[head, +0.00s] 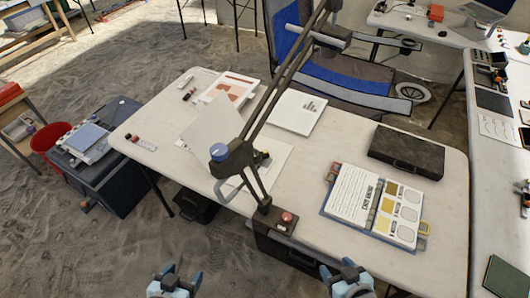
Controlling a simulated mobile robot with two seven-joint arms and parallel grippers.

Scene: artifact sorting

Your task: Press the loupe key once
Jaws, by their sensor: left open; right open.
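The loupe key looks to be the red round button (287,217) on a small dark box at the table's front edge. Beside it rises the jointed dark loupe arm (262,190); its head (232,156) with a blue knob hangs over white sheets. My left gripper (180,273) is open and empty at the bottom edge, left of and nearer than the button. My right gripper (337,268) is open and empty at the bottom, right of and nearer than the button. Both are apart from the button.
The white table (310,155) holds an open binder (375,205) right of the button, a dark case (406,152) and papers. A blue-grey chair (340,75) stands behind. A dark cabinet (115,185) stands left. Another table (495,210) borders the right.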

